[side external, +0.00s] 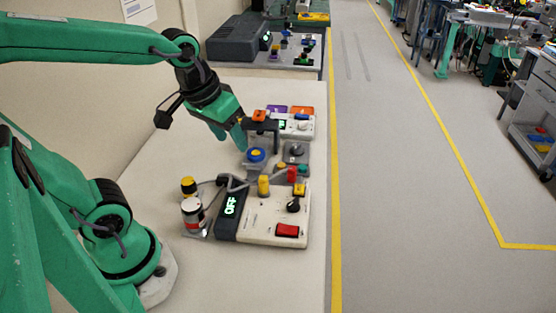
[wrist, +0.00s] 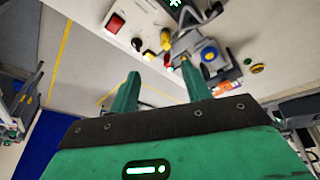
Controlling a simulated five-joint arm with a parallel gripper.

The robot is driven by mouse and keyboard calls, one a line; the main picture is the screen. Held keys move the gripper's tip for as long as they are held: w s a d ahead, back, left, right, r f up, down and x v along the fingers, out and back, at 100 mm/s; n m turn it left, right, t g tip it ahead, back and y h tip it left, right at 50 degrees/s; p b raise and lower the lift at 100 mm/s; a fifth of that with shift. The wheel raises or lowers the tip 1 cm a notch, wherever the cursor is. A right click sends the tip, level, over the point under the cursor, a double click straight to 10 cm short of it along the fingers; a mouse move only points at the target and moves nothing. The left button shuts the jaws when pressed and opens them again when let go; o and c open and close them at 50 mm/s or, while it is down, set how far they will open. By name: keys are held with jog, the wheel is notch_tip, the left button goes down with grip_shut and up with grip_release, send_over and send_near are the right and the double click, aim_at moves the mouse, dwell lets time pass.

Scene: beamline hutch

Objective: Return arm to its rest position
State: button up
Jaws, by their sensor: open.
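My green arm reaches in from the left in the side external view, bent down at the wrist. My gripper (side external: 240,136) hangs above the table, its fingers pointing down close to the blue round knob (side external: 256,154). In the wrist view my gripper (wrist: 160,70) has its two green fingers apart with nothing between them. The blue knob (wrist: 209,53) shows just right of the right fingertip there. Whether a finger touches anything is unclear.
A white control box (side external: 265,215) with an "OFF" display, a red switch (side external: 288,230) and a black knob stands below the gripper. A red-and-white cylinder (side external: 193,213) stands left of it. More devices (side external: 296,125) stand behind. The table's left part is bare.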

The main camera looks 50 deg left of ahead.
jog(key=shift+s+d+r+m+t, duration=0.1)
jog(key=shift+s+r+m+t, duration=0.15)
jog(key=shift+s+m, duration=0.3)
jog(key=shift+s+d+r+m+t, duration=0.1)
jog(key=shift+s+r+m+t, duration=0.2)
jog(key=shift+s, duration=0.45)
jog(key=shift+s+r+m+t, duration=0.25)
jog(key=shift+s+m, duration=0.2)
jog(key=shift+s, duration=0.2)
